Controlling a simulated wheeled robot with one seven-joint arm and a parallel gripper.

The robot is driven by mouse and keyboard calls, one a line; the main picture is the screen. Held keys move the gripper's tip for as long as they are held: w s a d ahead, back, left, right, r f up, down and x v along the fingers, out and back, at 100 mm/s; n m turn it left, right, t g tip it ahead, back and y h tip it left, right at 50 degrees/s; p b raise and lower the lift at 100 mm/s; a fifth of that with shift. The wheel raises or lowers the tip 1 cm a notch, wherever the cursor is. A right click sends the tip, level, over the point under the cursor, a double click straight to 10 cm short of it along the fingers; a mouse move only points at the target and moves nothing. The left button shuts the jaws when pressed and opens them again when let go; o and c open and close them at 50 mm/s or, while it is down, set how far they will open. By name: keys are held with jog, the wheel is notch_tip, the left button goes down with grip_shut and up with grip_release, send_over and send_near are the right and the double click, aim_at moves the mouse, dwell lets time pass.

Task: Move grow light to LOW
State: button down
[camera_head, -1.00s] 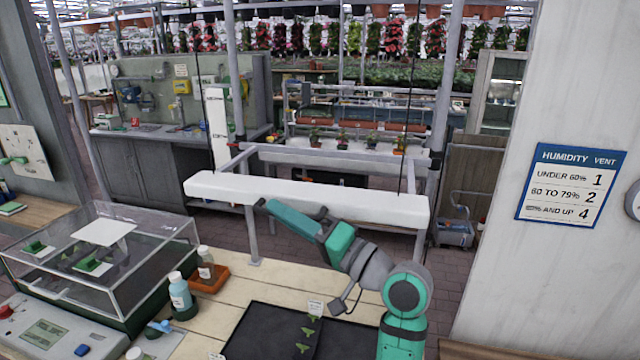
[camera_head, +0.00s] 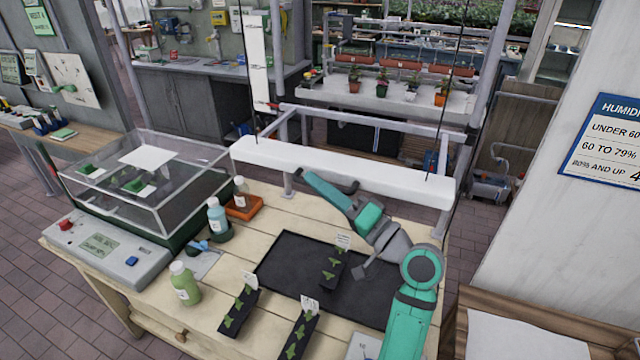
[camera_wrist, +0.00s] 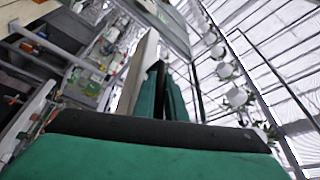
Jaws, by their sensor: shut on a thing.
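In the wrist view my gripper's fingers (camera_wrist: 166,90) lie close together beside a pale flat surface (camera_wrist: 137,75), likely the bar. A tall white board (camera_head: 257,60) with small marks stands behind the bar's left end; its marks are unreadable.
Below, the table (camera_head: 215,322) holds a dark mat (camera_head: 290,262), seedling strips (camera_head: 239,312), bottles (camera_head: 185,284) and a clear propagator box (camera_head: 200,180). A grey frame (camera_head: 370,119) stands behind the bar. A wall with a humidity sign (camera_head: 612,140) is at right.

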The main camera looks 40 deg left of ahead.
jog(key=c, duration=2)
grip_release()
jog(key=shift+f, duration=0.4)
jog(key=shift+o, duration=0.9)
jog(key=shift+r, duration=0.1)
jog(key=v, duration=1)
jog(key=shift+d, duration=0.35)
